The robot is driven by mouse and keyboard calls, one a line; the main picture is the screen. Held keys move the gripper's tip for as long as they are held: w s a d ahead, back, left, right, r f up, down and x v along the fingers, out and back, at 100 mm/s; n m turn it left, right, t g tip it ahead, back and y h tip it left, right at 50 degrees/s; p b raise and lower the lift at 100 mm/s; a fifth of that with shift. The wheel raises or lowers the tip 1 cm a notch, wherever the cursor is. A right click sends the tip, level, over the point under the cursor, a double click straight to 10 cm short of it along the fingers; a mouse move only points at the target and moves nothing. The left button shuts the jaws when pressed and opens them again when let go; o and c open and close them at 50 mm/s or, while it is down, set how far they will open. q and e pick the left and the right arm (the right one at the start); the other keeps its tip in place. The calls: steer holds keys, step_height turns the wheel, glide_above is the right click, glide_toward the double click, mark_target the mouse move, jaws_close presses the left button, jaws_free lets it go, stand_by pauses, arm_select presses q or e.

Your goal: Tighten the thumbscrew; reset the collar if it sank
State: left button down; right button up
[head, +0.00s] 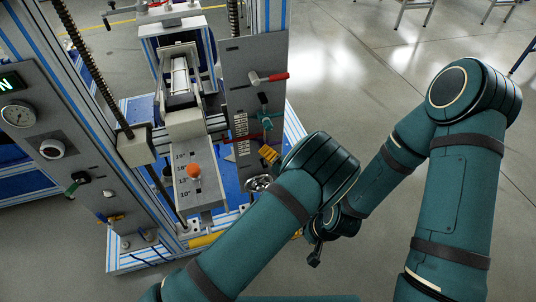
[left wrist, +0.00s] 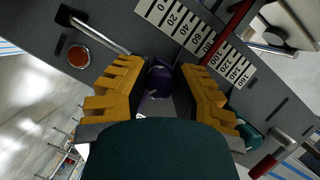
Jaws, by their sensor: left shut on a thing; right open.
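My left gripper (head: 268,155) reaches the grey upright panel at the right side of the machine. In the left wrist view its yellow fingers (left wrist: 158,95) stand on both sides of a dark purple knob (left wrist: 158,82), which looks like the thumbscrew, and are shut on it. The fingers hide part of the knob, and the head view does not show it clearly. I cannot pick out the collar for certain. My right gripper (head: 318,248) hangs low, right of the machine, open and away from the panel.
A scale (left wrist: 195,35) with a red pointer (left wrist: 238,25) lies beside the knob. A red-handled lever (head: 270,78) and a green handle (head: 263,115) are on the panel (head: 255,60). An orange knob (head: 194,171) sits on a marked plate.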

arm_select(q)
steer(key=c, duration=0.7)
jaws_free()
steer(key=shift+w, duration=0.1)
steer(key=shift+c, duration=0.2)
